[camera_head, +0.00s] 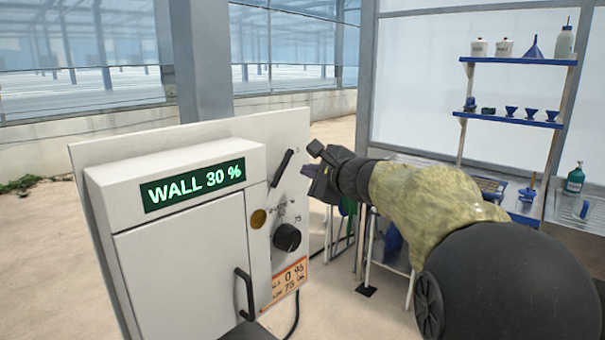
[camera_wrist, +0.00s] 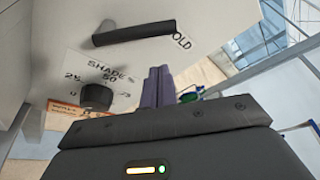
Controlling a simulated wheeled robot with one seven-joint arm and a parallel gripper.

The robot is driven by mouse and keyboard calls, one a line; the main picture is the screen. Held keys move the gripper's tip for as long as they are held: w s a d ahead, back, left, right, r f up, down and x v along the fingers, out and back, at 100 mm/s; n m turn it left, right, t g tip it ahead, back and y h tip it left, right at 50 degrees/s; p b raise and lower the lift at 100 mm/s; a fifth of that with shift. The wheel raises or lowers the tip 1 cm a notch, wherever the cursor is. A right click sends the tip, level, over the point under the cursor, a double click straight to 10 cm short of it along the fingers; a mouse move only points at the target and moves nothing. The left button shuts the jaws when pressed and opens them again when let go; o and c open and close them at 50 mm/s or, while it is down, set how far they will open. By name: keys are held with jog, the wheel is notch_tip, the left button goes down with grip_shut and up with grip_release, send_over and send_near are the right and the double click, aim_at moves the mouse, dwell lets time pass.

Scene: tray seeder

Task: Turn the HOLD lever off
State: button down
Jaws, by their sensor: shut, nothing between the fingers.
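The HOLD lever (camera_head: 282,168) is a dark bar on the right part of the pale control panel, tilted with its upper end to the right. In the wrist view the lever (camera_wrist: 135,33) lies nearly level above my fingers, beside a white label of which "OLD" shows. My gripper (camera_head: 309,171) is just right of the lever in the head view, with a small gap seen between them. In the wrist view its purple fingers (camera_wrist: 158,87) are shut together and empty, below the lever's right half. The gripper does not appear to touch the lever.
A dark SHADE knob (camera_head: 287,237) sits below the lever, with an orange label (camera_head: 290,279) under it. Blue shelves (camera_head: 518,61) stand behind right.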

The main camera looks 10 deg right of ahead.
jog(key=d+v, duration=0.1)
jog(key=v, duration=0.9)
jog(key=shift+s, duration=0.25)
jog(key=shift+d+f, duration=0.1)
